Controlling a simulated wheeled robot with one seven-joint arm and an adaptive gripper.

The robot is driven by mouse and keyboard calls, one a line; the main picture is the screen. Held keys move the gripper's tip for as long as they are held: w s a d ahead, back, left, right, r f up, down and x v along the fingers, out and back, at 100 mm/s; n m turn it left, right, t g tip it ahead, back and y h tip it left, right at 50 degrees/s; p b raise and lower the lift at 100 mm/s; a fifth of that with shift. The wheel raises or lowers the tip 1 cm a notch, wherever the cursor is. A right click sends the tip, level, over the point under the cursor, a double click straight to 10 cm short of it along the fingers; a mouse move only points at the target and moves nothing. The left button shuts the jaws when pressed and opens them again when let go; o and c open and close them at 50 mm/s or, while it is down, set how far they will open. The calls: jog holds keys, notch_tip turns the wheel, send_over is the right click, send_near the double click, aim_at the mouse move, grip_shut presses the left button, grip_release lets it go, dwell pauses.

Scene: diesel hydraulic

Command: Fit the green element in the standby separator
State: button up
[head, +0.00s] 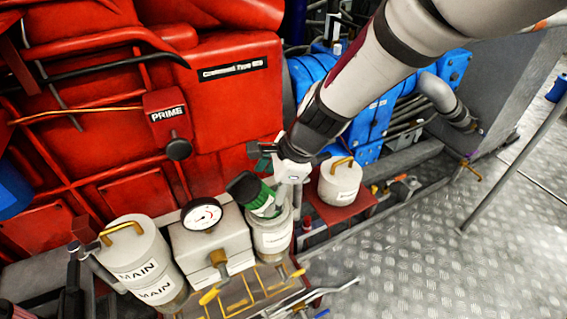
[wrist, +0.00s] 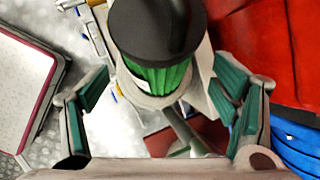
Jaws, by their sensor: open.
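The green element (head: 262,202) has a black cap (head: 246,187) and leans left at the mouth of the pale standby separator bowl (head: 272,238). Its lower end is hidden by the bowl. In the wrist view, green ribs (wrist: 160,78) show between the black cap (wrist: 157,25) and a pale rim. My gripper (head: 282,172) is open just right of the element in the head view. In the wrist view its teal-padded fingers stand wide apart on either side, with clear gaps to the element. A white lidded piece (head: 340,183) with a brass handle stands on a red tray.
The MAIN canister (head: 135,255) with a brass handle and the pressure gauge (head: 202,215) stand left of the bowl. Yellow-handled valves (head: 210,295) lie in front. The red engine (head: 235,110) rises behind. Open checker-plate floor (head: 430,250) lies to the right.

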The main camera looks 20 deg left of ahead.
jog(key=b+x, duration=0.1)
jog(key=x, duration=0.1)
jog(key=b+x, duration=0.1)
jog(key=x, duration=0.2)
jog(key=shift+s+a, duration=0.1)
jog(key=shift+s, duration=0.1)
jog(key=c, duration=1.5)
jog(key=shift+o, duration=0.2)
jog(key=shift+r+p, duration=0.35)
jog(key=shift+r, duration=0.2)
jog(key=r, duration=0.1)
jog(key=r+p, duration=0.1)
jog(key=r, duration=0.1)
jog(key=shift+s, duration=0.3)
jog(key=s+d+r, duration=0.1)
jog(key=s+d, duration=0.7)
jog(key=s, duration=0.4)
jog(key=shift+s+d, duration=0.35)
jog(key=shift+s, duration=0.05)
